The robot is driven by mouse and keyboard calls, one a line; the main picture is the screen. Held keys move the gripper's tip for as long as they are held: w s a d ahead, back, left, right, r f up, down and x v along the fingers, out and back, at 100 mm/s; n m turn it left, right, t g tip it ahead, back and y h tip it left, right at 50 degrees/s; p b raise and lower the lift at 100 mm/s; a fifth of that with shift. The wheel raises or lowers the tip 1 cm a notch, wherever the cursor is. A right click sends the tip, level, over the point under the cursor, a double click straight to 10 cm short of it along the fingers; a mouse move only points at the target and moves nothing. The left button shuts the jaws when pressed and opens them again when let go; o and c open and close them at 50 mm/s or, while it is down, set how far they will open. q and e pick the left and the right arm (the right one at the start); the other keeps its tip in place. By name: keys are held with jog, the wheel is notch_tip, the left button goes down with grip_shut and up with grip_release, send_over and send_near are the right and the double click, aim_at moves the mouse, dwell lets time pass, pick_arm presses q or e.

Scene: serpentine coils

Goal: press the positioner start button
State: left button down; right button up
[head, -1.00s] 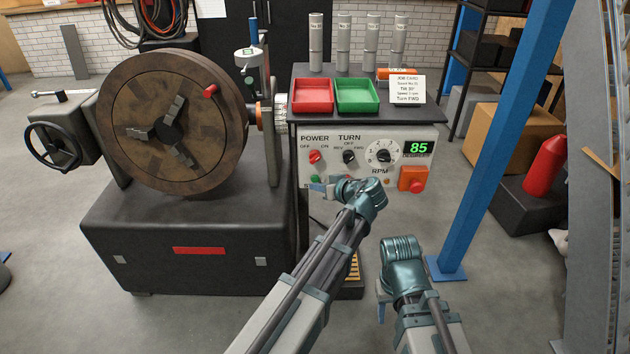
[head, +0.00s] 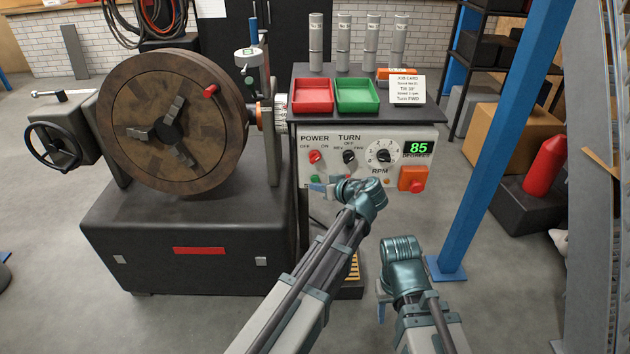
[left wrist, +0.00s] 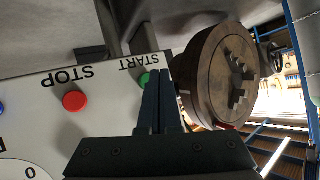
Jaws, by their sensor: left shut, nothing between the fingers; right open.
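The green start button (head: 314,179) is low on the left of the white control panel (head: 438,160), just by my left gripper (head: 317,188). In the left wrist view the green button (left wrist: 144,79) shows under the upside-down START label, partly hidden behind the fingertips of my left gripper (left wrist: 158,76). That gripper is shut and empty. I cannot tell whether its tips touch the button. The red stop button (left wrist: 74,101) is beside it, clear of the fingers. My right gripper (head: 381,300) is open and empty, below the panel and away from it.
The panel also carries a red power knob (head: 315,156), a turn knob (head: 349,157), an RPM dial (head: 383,156), a display (head: 418,148) reading 85 and an orange-red switch (head: 412,179). The positioner's round faceplate (head: 200,150) stands left. A blue post (head: 500,140) stands right.

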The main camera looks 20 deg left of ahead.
pick_arm(q)
jog(key=shift+w, duration=0.1)
jog(key=shift+w+a, duration=0.1)
jog(key=shift+w, duration=0.2)
jog(key=shift+w+a, duration=0.15)
jog(key=shift+w, duration=0.35)
dwell(0.8)
jog(key=shift+s, duration=0.1)
jog(key=shift+s+d, duration=0.25)
jog(key=shift+s, duration=0.6)
jog(key=s, duration=0.2)
jog(key=s+d, duration=0.1)
jog(key=s, duration=0.1)
jog(key=shift+s+d, duration=0.2)
jog(key=shift+s, duration=0.15)
dwell(0.4)
